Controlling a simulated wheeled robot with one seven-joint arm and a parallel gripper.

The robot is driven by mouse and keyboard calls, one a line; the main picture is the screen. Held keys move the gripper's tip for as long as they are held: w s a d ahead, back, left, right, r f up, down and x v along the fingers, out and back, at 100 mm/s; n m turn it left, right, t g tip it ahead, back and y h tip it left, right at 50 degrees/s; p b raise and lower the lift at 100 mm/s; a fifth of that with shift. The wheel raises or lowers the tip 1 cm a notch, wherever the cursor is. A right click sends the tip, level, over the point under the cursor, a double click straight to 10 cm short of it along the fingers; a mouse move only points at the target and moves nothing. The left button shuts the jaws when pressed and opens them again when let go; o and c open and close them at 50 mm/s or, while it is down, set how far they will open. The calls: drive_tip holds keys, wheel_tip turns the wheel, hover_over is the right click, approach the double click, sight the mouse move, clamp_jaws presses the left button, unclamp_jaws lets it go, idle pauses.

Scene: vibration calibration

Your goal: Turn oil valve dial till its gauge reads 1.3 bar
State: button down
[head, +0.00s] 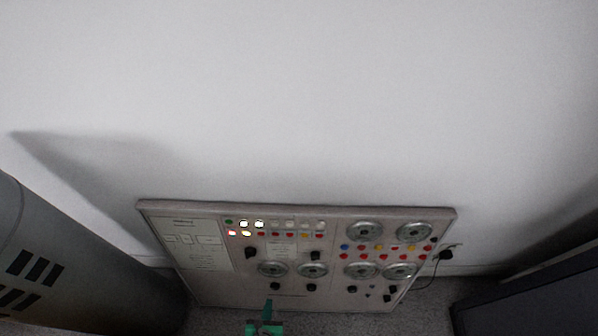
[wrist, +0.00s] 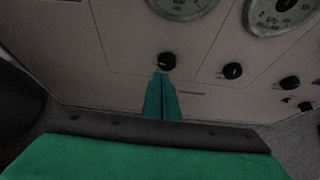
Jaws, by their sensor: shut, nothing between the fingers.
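A grey control panel (head: 205,275) stands against the wall and carries several round gauges and black knobs. In the wrist view a black knob (wrist: 166,61) sits below a round gauge (wrist: 183,5) that the top edge cuts off. A second knob (wrist: 232,70) sits to its right, below another gauge (wrist: 283,14). My green gripper (wrist: 161,76) is shut and empty, its fingertips just below the first knob; I cannot tell whether they touch it. In the head view my gripper (head: 267,303) is at the panel's lower edge. Labels and gauge readings are too small to read, so I cannot tell which dial is the oil valve.
Several lit and coloured buttons (head: 259,224) line the panel's upper part. More gauges (head: 362,231) and knobs fill its right side. A grey cylinder (head: 70,270) stands at the left. A dark box (head: 530,300) is at the right. A black plug and cable (head: 445,255) hang beside the panel.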

sight(278, 282)
drive_tip(key=shift+w+f, duration=0.25)
drive_tip(key=shift+w, duration=0.95)
drive_tip(key=shift+w+f, duration=0.2)
drive_tip(key=shift+w, duration=0.95)
drive_tip(key=shift+w+f, duration=0.25)
drive_tip(key=shift+w, duration=0.95)
drive_tip(key=shift+s+d, duration=0.1)
drive_tip(key=shift+s, duration=0.05)
drive_tip(key=shift+d, duration=0.6)
drive_tip(key=shift+d, duration=0.15)
drive_tip(key=shift+d, duration=0.65)
drive_tip(key=shift+r, duration=0.3)
